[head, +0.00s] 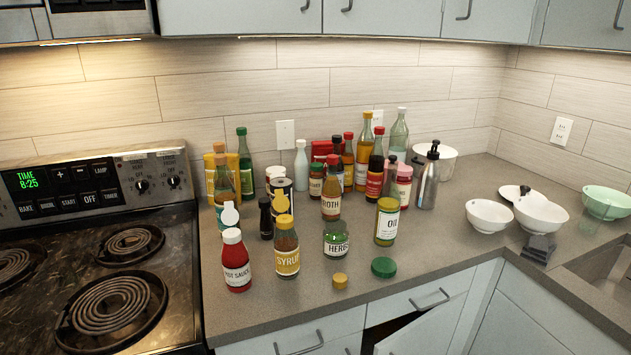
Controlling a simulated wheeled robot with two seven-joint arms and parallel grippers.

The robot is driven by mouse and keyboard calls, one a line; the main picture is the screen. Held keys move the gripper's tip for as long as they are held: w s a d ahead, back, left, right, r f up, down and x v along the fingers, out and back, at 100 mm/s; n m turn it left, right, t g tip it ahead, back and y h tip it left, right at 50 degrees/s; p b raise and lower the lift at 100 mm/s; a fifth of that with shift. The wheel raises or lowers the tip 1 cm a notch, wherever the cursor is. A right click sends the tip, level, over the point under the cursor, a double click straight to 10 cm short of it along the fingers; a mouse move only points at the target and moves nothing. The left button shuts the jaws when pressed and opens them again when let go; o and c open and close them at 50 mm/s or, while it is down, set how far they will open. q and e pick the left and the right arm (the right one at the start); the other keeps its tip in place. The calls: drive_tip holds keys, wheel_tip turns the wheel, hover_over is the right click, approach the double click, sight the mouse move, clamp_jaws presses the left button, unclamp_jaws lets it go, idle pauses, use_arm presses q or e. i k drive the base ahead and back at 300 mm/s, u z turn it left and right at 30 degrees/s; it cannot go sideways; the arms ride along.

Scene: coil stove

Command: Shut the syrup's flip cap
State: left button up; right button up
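The syrup bottle (287,262) stands upright near the front of the counter, with amber contents and a "SYRUP" label. Its yellow flip cap (283,201) is open, with the round lid standing up above the yellow collar at the bottle's neck. Neither of my grippers shows in the head view.
The hot sauce bottle (236,265), its white flip lid raised, stands left of the syrup. The herbs jar (336,243) and broth bottle (331,203) stand to its right. A small yellow cap (340,281) and green lid (384,267) lie on the counter (440,250). Several bottles crowd behind.

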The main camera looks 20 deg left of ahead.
sight(280, 204)
drive_tip(key=i, duration=0.85)
drive_tip(key=u, duration=2.05)
